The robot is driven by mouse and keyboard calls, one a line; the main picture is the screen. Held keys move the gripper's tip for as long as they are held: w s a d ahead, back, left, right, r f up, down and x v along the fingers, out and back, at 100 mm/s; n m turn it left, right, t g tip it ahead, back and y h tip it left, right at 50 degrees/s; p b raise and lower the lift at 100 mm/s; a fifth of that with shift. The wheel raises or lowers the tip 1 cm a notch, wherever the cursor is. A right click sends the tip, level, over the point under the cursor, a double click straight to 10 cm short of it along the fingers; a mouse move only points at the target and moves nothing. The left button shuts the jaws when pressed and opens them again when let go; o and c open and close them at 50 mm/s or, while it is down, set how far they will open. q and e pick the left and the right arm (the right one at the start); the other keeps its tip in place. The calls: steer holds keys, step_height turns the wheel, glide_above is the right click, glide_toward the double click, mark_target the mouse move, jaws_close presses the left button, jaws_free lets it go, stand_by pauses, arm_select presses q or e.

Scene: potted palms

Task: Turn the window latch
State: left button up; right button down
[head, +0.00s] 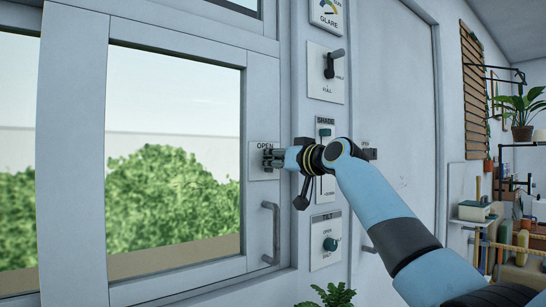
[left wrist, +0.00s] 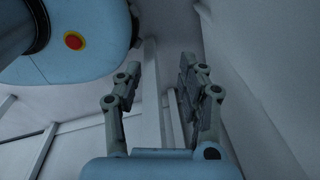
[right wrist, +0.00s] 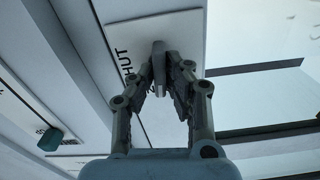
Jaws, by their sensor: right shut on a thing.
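The window latch sits on a pale plate (head: 262,174) on the window's right frame, with the word OPEN showing along its top. My right gripper (head: 270,157) reaches the plate from the right and hides most of the latch in the head view. In the right wrist view the grey latch handle (right wrist: 158,50) stands between the fingertips of my right gripper (right wrist: 165,62), which is shut on it. Part of the word SHUT shows beside the handle. My left gripper (left wrist: 158,75) is open and empty in the left wrist view. It is outside the head view.
A fixed pull handle (head: 270,232) is below the latch on the window frame. Right of it, the wall carries a lever plate (head: 326,75), a SHADE slider (head: 325,130) partly behind my right gripper, and a TILT knob (head: 330,244). Shelves and plants stand far right.

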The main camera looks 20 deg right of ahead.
steer(key=m+p, duration=0.3)
steer(key=m, duration=0.1)
steer(key=shift+d+r+p, duration=0.1)
steer(key=shift+r+p, duration=0.05)
steer(key=shift+p, duration=0.15)
steer(key=shift+d+f+m+p, duration=0.1)
steer(key=shift+f+m+p, duration=0.1)
steer(key=shift+m+p, duration=2.35)
steer(key=shift+d+f+m+p, duration=0.15)
steer(key=shift+m+p, duration=1.25)
steer(key=shift+m, duration=2.25)
steer(key=shift+a+f, duration=0.1)
steer(key=shift+a, duration=0.05)
steer(key=c, duration=1.4)
jaws_free()
steer(key=shift+o, duration=0.2)
